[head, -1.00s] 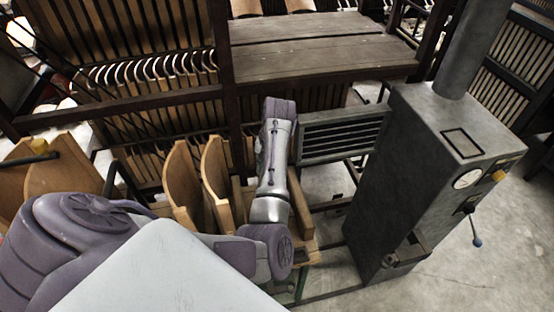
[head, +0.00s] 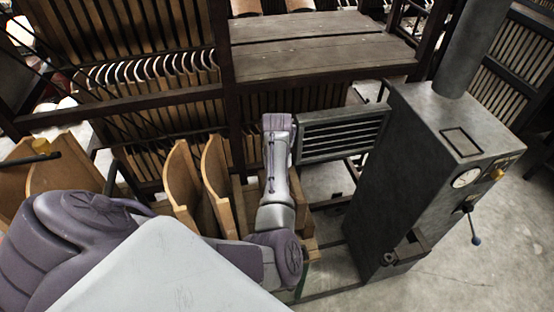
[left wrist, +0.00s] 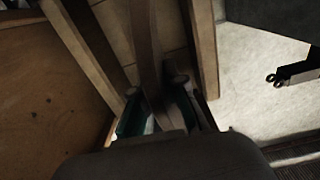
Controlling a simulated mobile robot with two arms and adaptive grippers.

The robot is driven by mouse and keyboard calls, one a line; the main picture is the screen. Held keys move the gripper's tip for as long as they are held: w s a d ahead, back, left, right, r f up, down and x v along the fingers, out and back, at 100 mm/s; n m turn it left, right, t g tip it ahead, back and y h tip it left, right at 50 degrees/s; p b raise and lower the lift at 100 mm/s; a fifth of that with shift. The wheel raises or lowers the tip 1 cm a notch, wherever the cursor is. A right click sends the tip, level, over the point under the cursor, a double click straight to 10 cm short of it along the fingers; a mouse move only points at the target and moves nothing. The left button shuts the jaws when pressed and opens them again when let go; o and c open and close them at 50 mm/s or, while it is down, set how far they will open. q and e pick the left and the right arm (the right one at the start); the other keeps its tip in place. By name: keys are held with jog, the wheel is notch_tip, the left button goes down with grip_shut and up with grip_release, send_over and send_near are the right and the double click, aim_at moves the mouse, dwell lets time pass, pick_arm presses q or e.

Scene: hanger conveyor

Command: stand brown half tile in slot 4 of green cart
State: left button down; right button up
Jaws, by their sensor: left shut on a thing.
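In the left wrist view my left gripper (left wrist: 160,105) is shut on a narrow brown slab, the brown half tile (left wrist: 147,45), which stands between its two fingers, seen almost edge-on. In the head view my left arm reaches over the cart area, and its forearm hides the gripper and the held tile. Two curved brown tiles (head: 183,185) stand upright just left of the forearm. A small green bar of what seems to be the green cart (head: 301,281) shows below the arm. Slot 4 cannot be picked out. My right gripper is not in view.
A dark metal cabinet (head: 400,190) with a gauge and lever stands right of my arm. A slatted grey vent (head: 342,135) lies just beyond the forearm. A rack with a plank shelf (head: 310,48) stands behind. Bare floor (head: 480,265) lies at the lower right.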

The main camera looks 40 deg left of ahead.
pick_arm(q)
jog(key=shift+f+b, duration=2.5)
jog(key=shift+f, duration=1)
jog(key=shift+s+d+f, duration=0.1)
jog(key=shift+s, duration=0.05)
jog(key=c, duration=1.2)
grip_release()
jog(key=shift+f, duration=0.1)
jog(key=shift+o, duration=0.3)
jog(key=shift+f, duration=0.1)
notch_tip(320, 180, up, 12)
jog(key=shift+r, duration=0.15)
